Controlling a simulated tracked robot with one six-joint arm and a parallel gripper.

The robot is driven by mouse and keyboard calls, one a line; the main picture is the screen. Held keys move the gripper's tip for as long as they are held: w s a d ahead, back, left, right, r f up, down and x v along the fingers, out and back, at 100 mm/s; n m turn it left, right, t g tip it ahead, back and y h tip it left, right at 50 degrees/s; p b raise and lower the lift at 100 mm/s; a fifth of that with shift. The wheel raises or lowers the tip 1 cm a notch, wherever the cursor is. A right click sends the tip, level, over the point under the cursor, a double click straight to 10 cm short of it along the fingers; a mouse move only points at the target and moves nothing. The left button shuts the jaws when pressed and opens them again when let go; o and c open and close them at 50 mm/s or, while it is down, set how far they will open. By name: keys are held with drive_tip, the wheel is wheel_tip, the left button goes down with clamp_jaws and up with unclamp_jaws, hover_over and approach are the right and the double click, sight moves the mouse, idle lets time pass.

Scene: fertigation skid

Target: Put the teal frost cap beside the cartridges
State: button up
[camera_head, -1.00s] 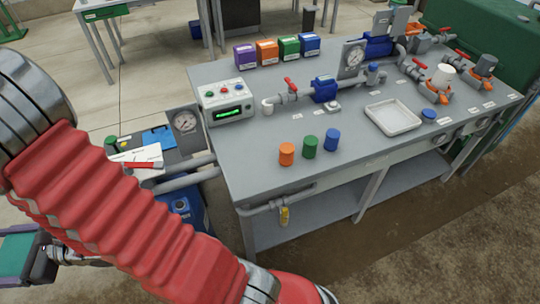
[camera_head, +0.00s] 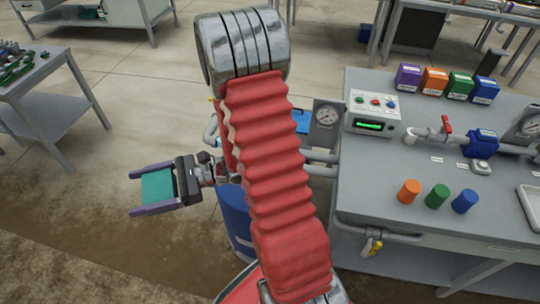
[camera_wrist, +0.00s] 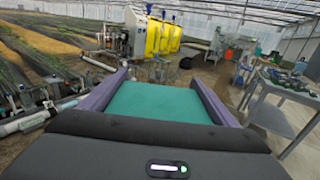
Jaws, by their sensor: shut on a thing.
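My gripper (camera_head: 137,193) is at the left in the head view, out over the floor and well left of the bench. Its purple fingers are shut on the teal frost cap (camera_head: 159,187). In the wrist view the cap (camera_wrist: 158,102) shows as a flat teal block filling the space between the fingers. Three small upright cylinders, likely the cartridges, stand in a row near the front of the grey bench: orange (camera_head: 409,192), green (camera_head: 437,196) and blue (camera_head: 465,201).
The grey bench (camera_head: 375,175) carries a control box (camera_head: 371,112), several coloured boxes (camera_head: 446,84), blue pump fittings (camera_head: 480,144) and a white tray (camera_head: 530,210). Bare bench top surrounds the cylinders.

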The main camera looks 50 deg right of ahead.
drive_tip(key=s+d+f+n+g, duration=0.2)
drive_tip(key=s+d+n+g, duration=0.2)
drive_tip(key=s+g, duration=0.3)
drive_tip(key=s+d+f+n+g+h, duration=0.1)
drive_tip(key=s+d+f+n+g, duration=0.3)
drive_tip(key=s, duration=0.5)
drive_tip(key=s+d+f+n+g, duration=0.1)
drive_tip(key=s+d+n+g, duration=0.3)
drive_tip(key=s+g, duration=0.35)
drive_tip(key=s+d+n+g+h, duration=0.7)
drive_tip(key=s+d, duration=0.4)
drive_tip(key=d, duration=0.3)
drive_tip(key=d+r+n+t+h, duration=0.1)
drive_tip(key=d+n+h, duration=0.4)
drive_tip(key=d, duration=0.9)
drive_tip(key=s+d+r+n+t+h, duration=0.1)
drive_tip(key=d+r+n+h, duration=0.2)
drive_tip(key=d+h, duration=0.9)
drive_tip(key=d+n, duration=0.2)
drive_tip(key=shift+s+r+n+h, duration=0.15)
drive_tip(key=shift+s+n+h, duration=0.1)
drive_tip(key=shift+n+h, duration=0.05)
drive_tip(key=shift+f, duration=2.9)
